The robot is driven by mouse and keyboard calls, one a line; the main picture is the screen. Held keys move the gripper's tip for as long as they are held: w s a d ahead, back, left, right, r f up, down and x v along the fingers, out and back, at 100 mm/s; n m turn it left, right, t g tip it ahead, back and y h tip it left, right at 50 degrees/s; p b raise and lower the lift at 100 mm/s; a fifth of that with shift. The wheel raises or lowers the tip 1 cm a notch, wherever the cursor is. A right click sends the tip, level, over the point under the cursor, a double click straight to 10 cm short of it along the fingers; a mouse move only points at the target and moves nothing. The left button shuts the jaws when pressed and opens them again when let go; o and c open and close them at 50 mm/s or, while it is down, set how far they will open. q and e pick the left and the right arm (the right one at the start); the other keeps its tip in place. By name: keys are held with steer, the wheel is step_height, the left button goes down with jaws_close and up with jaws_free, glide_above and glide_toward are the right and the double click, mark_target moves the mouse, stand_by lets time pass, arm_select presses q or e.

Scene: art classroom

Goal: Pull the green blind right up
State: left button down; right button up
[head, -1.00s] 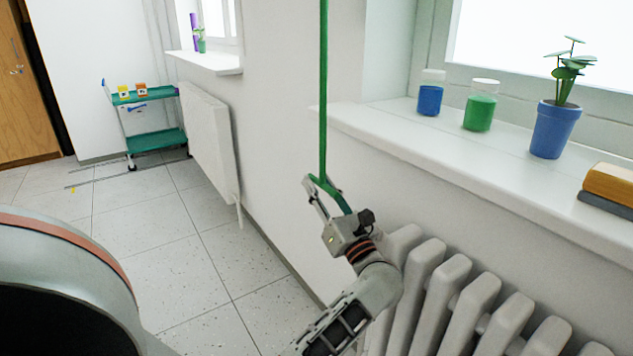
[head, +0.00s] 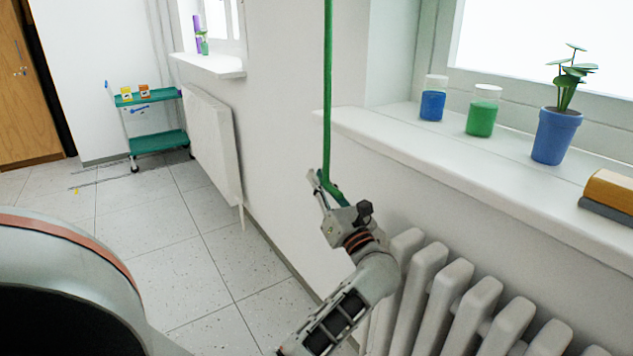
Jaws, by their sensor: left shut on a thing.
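A green strap (head: 327,90) hangs straight down from the top edge of the head view, in front of the wall beside the window. Its lower end bends to the right at my left gripper (head: 322,181). My left gripper is shut on the strap, just left of the windowsill's near corner and below sill height. The strap's lower end passes partly behind the fingers. The green blind itself is out of view, above the picture. My right gripper is not in view.
A ribbed radiator (head: 425,285) stands below, close to my left arm.

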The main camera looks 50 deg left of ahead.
mark_target(324, 152)
arm_select(q)
steer(key=shift+n, duration=0.3)
step_height(324, 152, up, 9)
steer(key=p, duration=0.2)
steer(key=shift+p, duration=0.35)
steer(key=shift+r, duration=0.2)
steer(key=shift+f, duration=0.35)
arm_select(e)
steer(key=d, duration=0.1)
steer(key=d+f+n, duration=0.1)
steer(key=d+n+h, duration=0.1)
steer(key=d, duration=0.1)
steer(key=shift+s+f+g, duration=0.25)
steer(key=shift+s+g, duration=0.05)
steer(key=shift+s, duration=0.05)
arm_select(q)
steer(key=c, duration=2.1)
jaws_free()
steer(key=shift+d, duration=0.1)
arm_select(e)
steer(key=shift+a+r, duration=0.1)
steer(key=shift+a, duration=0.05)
arm_select(q)
steer(key=v, duration=1.1)
steer(key=shift+d+f, duration=0.15)
steer(key=shift+d, duration=0.25)
